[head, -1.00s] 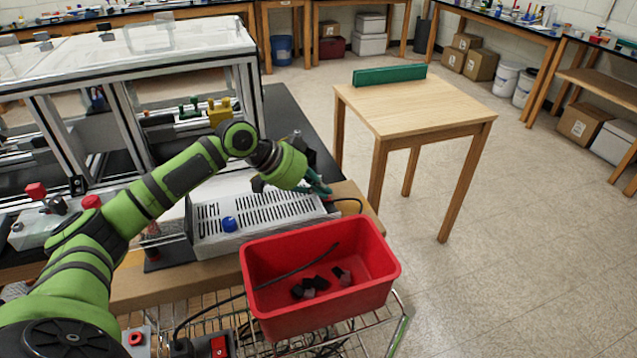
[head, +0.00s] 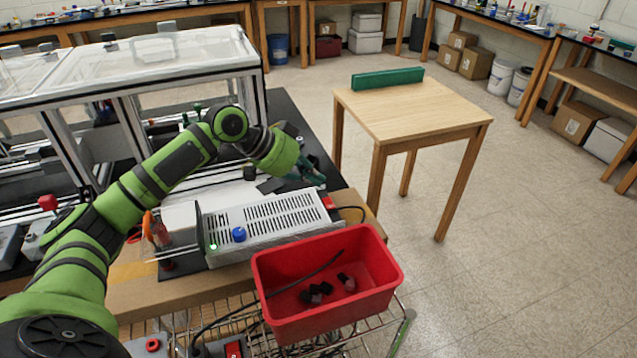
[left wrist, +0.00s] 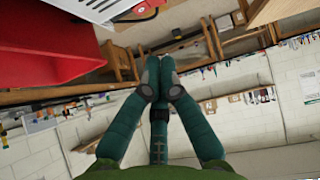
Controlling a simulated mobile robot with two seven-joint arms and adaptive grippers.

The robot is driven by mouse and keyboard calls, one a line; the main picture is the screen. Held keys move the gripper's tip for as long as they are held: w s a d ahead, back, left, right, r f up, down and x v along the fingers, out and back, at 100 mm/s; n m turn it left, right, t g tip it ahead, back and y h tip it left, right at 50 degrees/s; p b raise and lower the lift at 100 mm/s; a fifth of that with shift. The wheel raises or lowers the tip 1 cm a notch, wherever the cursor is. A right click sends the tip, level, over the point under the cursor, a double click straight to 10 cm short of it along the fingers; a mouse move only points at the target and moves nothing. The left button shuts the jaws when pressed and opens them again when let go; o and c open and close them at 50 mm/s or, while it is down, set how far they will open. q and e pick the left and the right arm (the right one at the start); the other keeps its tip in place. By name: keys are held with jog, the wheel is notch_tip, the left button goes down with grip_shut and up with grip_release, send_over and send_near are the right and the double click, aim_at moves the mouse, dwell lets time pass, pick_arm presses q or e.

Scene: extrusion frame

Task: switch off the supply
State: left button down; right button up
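The supply (head: 265,222) is a silver slotted box on the bench, with a blue knob (head: 239,234) and a lit green lamp (head: 214,246) at its left end. A red switch (head: 328,203) sits at its right end; the red part also shows at the top of the left wrist view (left wrist: 141,9). Its rocker position is too small to tell. My left gripper (head: 314,178) is above and behind the switch end, apart from it. In the left wrist view its teal fingers (left wrist: 159,75) meet at the tips with nothing between them. My right gripper is out of view.
A red bin (head: 327,314) with small dark parts and a cable stands close in front of the supply. A framed enclosure (head: 130,75) stands behind to the left. A wooden table (head: 420,108) with a green bar stands to the right, beyond open floor.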

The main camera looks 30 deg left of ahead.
pick_arm(q)
jog(key=b+v, duration=0.2)
jog(key=v, duration=0.3)
jog(key=p, duration=0.6)
send_over(329, 204)
jog(key=s+a, duration=0.1)
jog(key=a, duration=0.1)
jog(key=shift+h, duration=0.3)
notch_tip(329, 204, down, 4)
jog(key=shift+d+f, duration=0.1)
jog(key=shift+f, duration=0.05)
jog(key=f, duration=0.2)
jog(key=f+p, duration=0.1)
jog(key=shift+d+f+g, duration=0.3)
jog(key=shift+d+f, duration=0.05)
jog(key=shift+d, duration=0.05)
jog(key=shift+f, duration=0.65)
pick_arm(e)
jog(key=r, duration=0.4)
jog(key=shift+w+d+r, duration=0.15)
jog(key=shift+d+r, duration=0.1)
